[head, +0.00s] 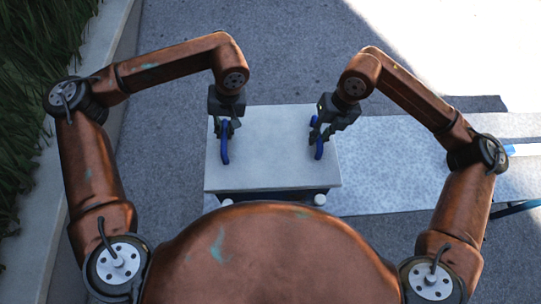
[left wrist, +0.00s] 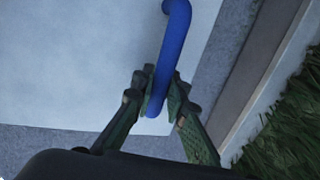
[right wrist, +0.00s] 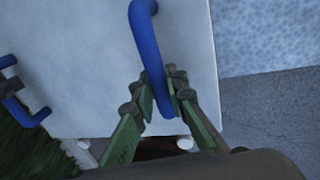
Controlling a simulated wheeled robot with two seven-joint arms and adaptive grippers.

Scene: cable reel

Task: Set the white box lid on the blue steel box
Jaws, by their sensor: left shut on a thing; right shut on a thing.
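The white box lid (head: 270,150) is a flat pale panel with two blue handles, seen in the middle of the head view. Under its front edge a dark blue strip of the blue steel box (head: 270,196) shows; the rest is hidden. I cannot tell whether the lid touches the box. My left gripper (head: 224,130) is shut on the left blue handle (left wrist: 172,50), seen close in the left wrist view. My right gripper (head: 320,130) is shut on the right blue handle (right wrist: 146,40), seen close in the right wrist view.
Two white round knobs (head: 320,199) show at the front below the lid. A pale speckled strip (head: 400,160) runs off to the right on grey pavement (head: 290,50). A kerb (head: 50,190) and grass (head: 20,130) line the left side.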

